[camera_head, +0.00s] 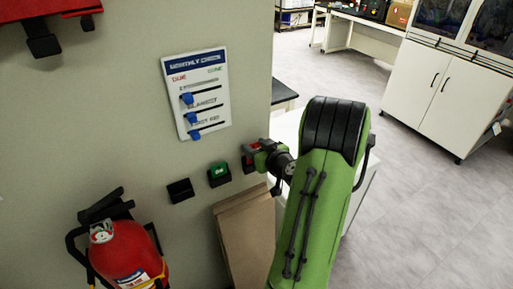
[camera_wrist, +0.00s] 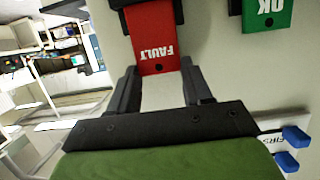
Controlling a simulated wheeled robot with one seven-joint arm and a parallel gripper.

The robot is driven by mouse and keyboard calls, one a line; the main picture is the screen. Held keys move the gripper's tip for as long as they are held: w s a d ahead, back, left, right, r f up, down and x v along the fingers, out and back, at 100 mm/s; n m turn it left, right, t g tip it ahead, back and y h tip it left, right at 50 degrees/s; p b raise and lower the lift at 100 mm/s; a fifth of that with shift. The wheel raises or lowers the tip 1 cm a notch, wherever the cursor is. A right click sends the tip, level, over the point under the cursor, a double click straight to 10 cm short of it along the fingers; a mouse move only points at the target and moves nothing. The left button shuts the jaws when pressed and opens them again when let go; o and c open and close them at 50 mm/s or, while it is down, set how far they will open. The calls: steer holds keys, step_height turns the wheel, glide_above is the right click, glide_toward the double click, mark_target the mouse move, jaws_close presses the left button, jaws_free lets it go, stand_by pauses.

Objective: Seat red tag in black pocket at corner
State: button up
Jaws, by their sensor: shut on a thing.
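The red tag (camera_wrist: 155,38), lettered FAULT, appears upside down in the wrist view, between the two dark fingers of my gripper (camera_wrist: 160,67). My gripper is shut on the tag's near end. The tag's far end lies at the black pocket (camera_wrist: 179,12), whose dark rim shows beside it; how deep it sits cannot be told. In the head view my gripper (camera_head: 256,149) is at the wall's corner, with a bit of the red tag (camera_head: 250,146) showing. The corner pocket (camera_head: 248,165) is partly visible just below it.
A green OK tag (camera_head: 218,169) stands in the middle pocket. The left pocket (camera_head: 180,190) looks empty. A checklist board (camera_head: 205,72) with blue sliders hangs above. A fire extinguisher (camera_head: 128,256) is at lower left, and a brown box (camera_head: 246,235) stands below the pockets.

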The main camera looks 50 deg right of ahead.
steer(key=shift+f+b, duration=1.25)
steer(key=shift+b, duration=0.55)
steer(key=o, duration=1.1)
steer(key=shift+c, duration=0.2)
steer(key=b+v, duration=0.3)
steer(key=v, duration=0.3)
steer(key=shift+b, duration=0.35)
